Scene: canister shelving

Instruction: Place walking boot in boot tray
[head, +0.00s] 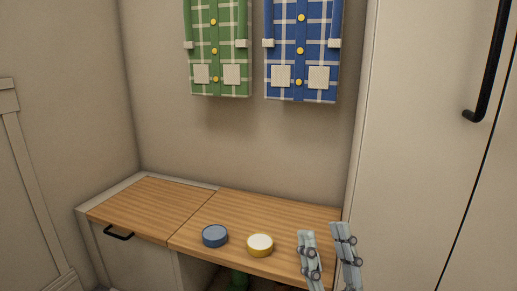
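My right gripper (323,234) is at the lower right, in front of the right end of the wooden bench top. Its two fingers stand apart with nothing seen between them. A small part of a green thing (238,281) shows in the dark space under the bench, at the bottom edge of the view. I cannot tell whether it is the walking boot. No boot tray can be made out. My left gripper is not in view.
The wooden bench (202,204) carries a blue round tin (215,236) and a yellow tin with a white top (260,244) near its front edge. Green (217,60) and blue (302,62) plaid shirts hang above. A tall cabinet (420,160) stands at right. The bench's back is clear.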

